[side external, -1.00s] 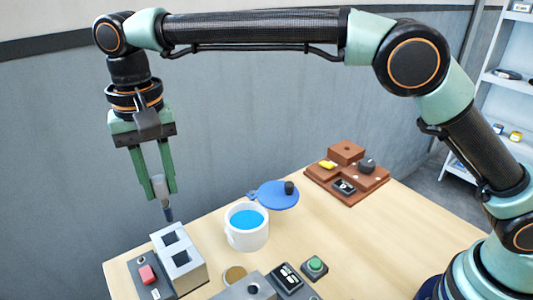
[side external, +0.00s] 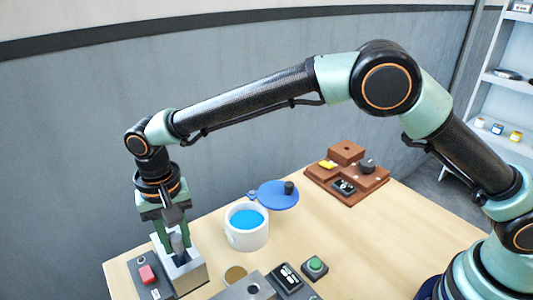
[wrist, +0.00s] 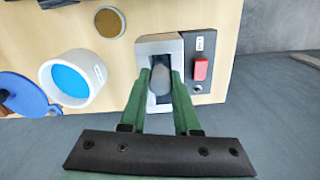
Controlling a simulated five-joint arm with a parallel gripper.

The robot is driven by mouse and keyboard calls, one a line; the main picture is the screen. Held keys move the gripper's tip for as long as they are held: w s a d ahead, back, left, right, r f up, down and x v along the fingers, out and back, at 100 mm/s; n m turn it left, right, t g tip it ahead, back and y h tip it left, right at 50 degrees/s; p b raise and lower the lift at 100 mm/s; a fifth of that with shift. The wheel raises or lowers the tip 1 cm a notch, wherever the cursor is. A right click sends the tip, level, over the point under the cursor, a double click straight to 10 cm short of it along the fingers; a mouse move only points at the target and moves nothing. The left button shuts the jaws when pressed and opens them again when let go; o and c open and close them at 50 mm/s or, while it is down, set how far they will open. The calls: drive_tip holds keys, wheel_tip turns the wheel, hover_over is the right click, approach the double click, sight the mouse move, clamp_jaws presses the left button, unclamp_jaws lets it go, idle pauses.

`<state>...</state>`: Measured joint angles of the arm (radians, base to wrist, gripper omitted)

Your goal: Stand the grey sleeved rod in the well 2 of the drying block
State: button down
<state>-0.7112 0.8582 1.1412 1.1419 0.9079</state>
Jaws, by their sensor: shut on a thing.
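The grey sleeved rod (side external: 178,244) is held upright between the fingers of my gripper (side external: 172,246), which is shut on it. It also shows in the wrist view (wrist: 160,80), seen nearly end-on. My fingers are down at the block's top, on either side of the rod. The rod's lower end is hidden in or just over a well. I cannot tell how deep it is or which well number this is.
A dark box with a red button (side external: 147,274) sits against the block's left side. A white pot of blue liquid (side external: 246,237) stands to the right, with a blue lid (side external: 275,194) behind it. A green button (side external: 315,265) and brown stand (side external: 345,180) are further right.

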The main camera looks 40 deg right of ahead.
drive_tip(key=shift+f, duration=0.3)
drive_tip(key=shift+f, duration=0.3)
drive_tip(key=c, duration=0.6)
unclamp_jaws()
drive_tip(key=shift+c, duration=0.2)
drive_tip(key=shift+r, duration=0.2)
